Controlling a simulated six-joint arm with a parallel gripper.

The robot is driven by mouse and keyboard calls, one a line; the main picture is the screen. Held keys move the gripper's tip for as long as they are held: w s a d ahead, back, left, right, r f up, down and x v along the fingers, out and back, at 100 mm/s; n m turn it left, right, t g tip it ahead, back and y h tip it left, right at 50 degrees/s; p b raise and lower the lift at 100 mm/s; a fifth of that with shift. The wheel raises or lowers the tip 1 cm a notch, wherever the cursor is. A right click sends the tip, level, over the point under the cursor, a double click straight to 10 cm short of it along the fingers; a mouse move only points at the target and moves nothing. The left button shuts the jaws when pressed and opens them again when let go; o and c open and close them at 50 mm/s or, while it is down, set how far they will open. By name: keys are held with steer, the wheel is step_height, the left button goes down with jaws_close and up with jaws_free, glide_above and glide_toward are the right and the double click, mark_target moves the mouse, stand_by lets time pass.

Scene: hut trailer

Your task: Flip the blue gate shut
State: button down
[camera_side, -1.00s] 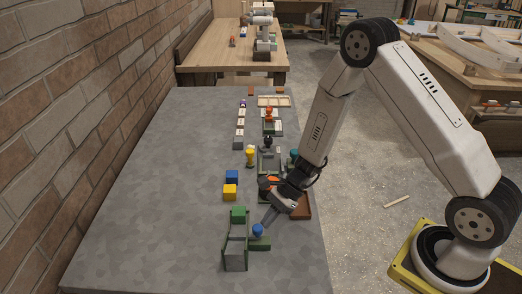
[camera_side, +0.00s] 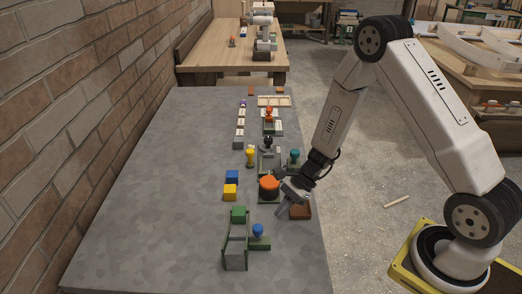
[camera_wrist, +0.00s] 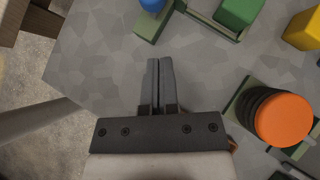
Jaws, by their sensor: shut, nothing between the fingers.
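A round blue knob (camera_side: 258,229) stands on a small green base (camera_side: 260,243) near the front of the grey table. I take this as the blue gate's part; no separate blue flap shows. A green-edged grey channel (camera_side: 236,256) stands just left of it, with a green block (camera_side: 238,214) at its far end. My gripper (camera_side: 280,213) is shut and empty, up and right of the knob and apart from it. In the wrist view my closed fingers (camera_wrist: 160,65) point toward the green base (camera_wrist: 155,25), and the blue knob (camera_wrist: 152,4) is cut off by the top edge.
Yellow (camera_side: 230,192) and blue (camera_side: 232,177) blocks lie to the left. A yellow peg (camera_side: 250,157) stands farther back. The table's left side is clear.

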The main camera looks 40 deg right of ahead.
steer(key=v, duration=0.9)
steer(key=shift+s+r, duration=0.1)
steer(key=shift+r, duration=0.05)
steer(key=s+a+r+n+h, duration=0.1)
steer(key=s+r+n+h, duration=0.2)
steer(key=n, duration=0.7)
steer(key=s+a+r+n+t+h, duration=0.1)
steer(key=s+r+n+h, duration=0.3)
steer(key=n, duration=0.5)
steer(key=shift+s+a+r+n+h, duration=0.3)
steer(key=shift+s+a+n+h, duration=0.15)
steer(key=shift+a+h, duration=0.4)
